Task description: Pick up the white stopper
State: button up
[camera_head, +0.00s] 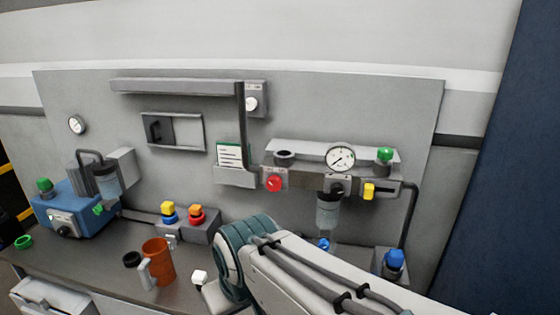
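A small white block-like piece (200,277), which looks like the white stopper, shows on the bench at the lower middle. It is just left of a pale part of my arm. It is small, so I cannot tell its exact shape or whether the arm touches it. My arm comes in from the lower right and bends at a teal joint. My gripper's fingers do not show; they are hidden behind the arm or out of the picture.
A blue machine (75,212) and a green ring (23,242) are at the far left. A grey button box (190,228) stands behind. Gauges and pipes line the wall panel.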

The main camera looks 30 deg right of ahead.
aim_at(198, 278)
jog(key=z, duration=0.25)
jog(key=k, duration=0.35)
jog(key=u, duration=1.05)
jog(key=i, duration=0.75)
jog(key=z, duration=0.3)
